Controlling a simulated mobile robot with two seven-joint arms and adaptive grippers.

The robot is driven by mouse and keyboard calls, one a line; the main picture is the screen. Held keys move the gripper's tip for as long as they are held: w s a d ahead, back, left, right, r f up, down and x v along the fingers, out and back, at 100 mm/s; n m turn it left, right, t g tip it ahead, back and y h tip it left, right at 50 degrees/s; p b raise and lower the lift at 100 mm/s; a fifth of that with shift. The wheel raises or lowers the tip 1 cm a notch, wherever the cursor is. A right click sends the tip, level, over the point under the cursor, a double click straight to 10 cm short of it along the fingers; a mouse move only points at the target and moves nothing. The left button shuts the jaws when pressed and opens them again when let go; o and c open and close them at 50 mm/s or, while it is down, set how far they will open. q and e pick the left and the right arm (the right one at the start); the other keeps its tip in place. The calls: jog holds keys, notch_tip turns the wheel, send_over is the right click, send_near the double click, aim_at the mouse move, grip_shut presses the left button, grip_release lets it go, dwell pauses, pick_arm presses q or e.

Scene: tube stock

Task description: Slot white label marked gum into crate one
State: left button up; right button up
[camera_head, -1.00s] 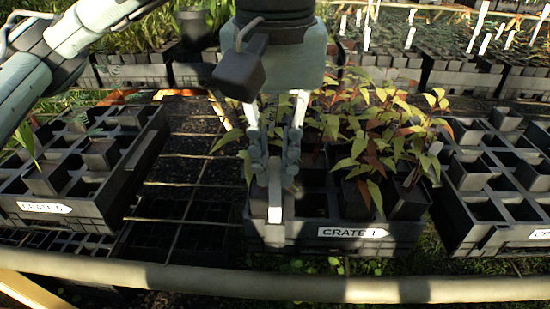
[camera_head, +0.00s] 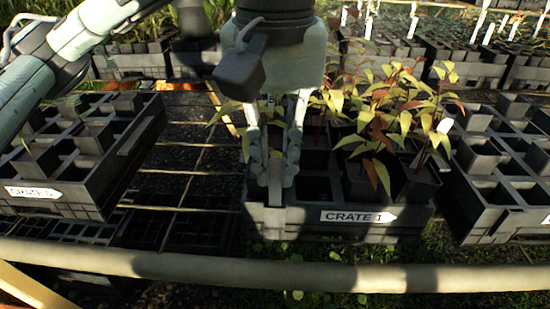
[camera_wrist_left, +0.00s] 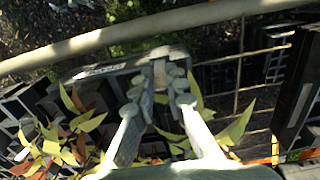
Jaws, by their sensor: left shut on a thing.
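My left gripper (camera_head: 272,182) hangs over the front left part of crate one, its fingers shut on a slim label (camera_head: 275,187). The label is upright, with its lower end at the crate's front rim; I cannot tell how deep it sits. Its writing is not readable. Crate one (camera_head: 290,223) is a dark crate with a "CRATE 1" sign (camera_head: 358,216) on its front. In the left wrist view, the fingers (camera_wrist_left: 161,88) close around the pale label (camera_wrist_left: 160,72) near the crate's rim (camera_wrist_left: 115,72). My right gripper is not in view.
Leafy potted plants (camera_head: 390,125) fill the right part of crate one, close to my left gripper. Another marked crate (camera_head: 75,200) stands at the left and one more (camera_head: 500,225) at the right. A pale rail (camera_head: 300,276) crosses the front.

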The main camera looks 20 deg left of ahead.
pick_arm(q)
jog(key=shift+f+b, duration=0.25)
jog(key=shift+b, duration=0.2)
jog(key=o, duration=0.8)
notch_tip(320, 180, up, 12)
dwell(0.4)
jog(key=shift+s, duration=0.1)
dwell(0.4)
